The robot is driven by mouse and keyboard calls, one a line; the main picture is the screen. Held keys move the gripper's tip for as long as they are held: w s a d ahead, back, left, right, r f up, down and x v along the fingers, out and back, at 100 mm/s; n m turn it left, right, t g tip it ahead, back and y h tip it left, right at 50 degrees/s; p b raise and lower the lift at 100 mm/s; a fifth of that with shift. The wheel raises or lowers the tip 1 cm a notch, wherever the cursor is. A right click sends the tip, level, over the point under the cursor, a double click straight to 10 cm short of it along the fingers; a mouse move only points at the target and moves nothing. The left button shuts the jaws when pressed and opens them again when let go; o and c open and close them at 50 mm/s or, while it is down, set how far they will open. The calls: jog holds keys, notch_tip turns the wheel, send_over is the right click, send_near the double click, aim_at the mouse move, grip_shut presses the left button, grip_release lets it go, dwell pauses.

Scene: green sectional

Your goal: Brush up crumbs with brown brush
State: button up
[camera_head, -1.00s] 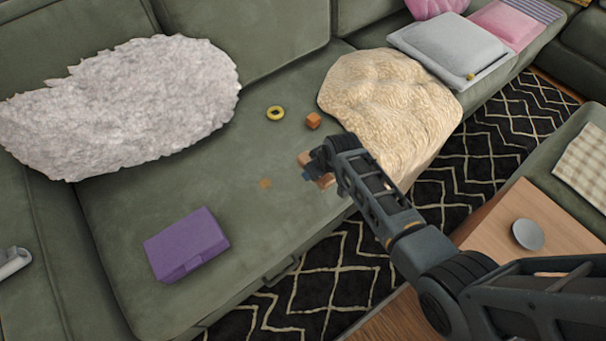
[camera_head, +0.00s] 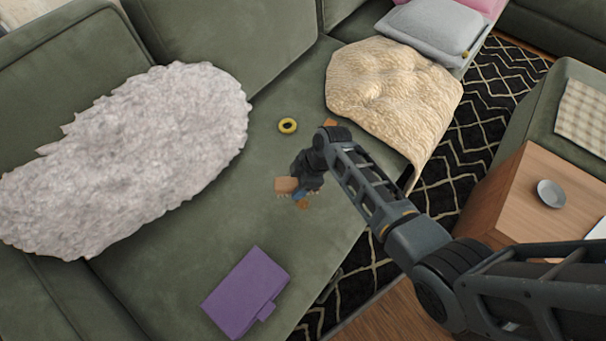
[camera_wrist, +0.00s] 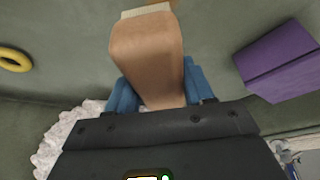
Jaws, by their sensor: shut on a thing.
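The brown brush (camera_head: 287,184) is held in my gripper (camera_head: 302,190), just above or on the green seat cushion; I cannot tell whether it touches. In the wrist view the brush (camera_wrist: 147,55) sits between the blue fingers of my gripper (camera_wrist: 158,90), with its pale bristles at the far end. A small brown patch, which looks like the crumbs (camera_head: 303,204), lies on the cushion right beside the brush and fingers, partly hidden by them.
A yellow ring (camera_head: 288,125) and a partly hidden orange block (camera_head: 330,123) lie beyond my gripper. A purple box (camera_head: 246,292) lies at the front. A white fluffy cushion (camera_head: 150,150) is left, a cream throw (camera_head: 390,100) right. A wooden table (camera_head: 510,200) stands right.

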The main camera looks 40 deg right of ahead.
jog(key=shift+w+a+f, duration=0.1)
jog(key=shift+w+a, duration=0.1)
jog(key=shift+a, duration=0.1)
notch_tip(320, 180, down, 6)
jog(key=b, duration=0.5)
jog(key=shift+f+b, duration=0.85)
jog(key=shift+b, duration=0.15)
dwell(0.6)
jog(key=shift+s+d, duration=0.1)
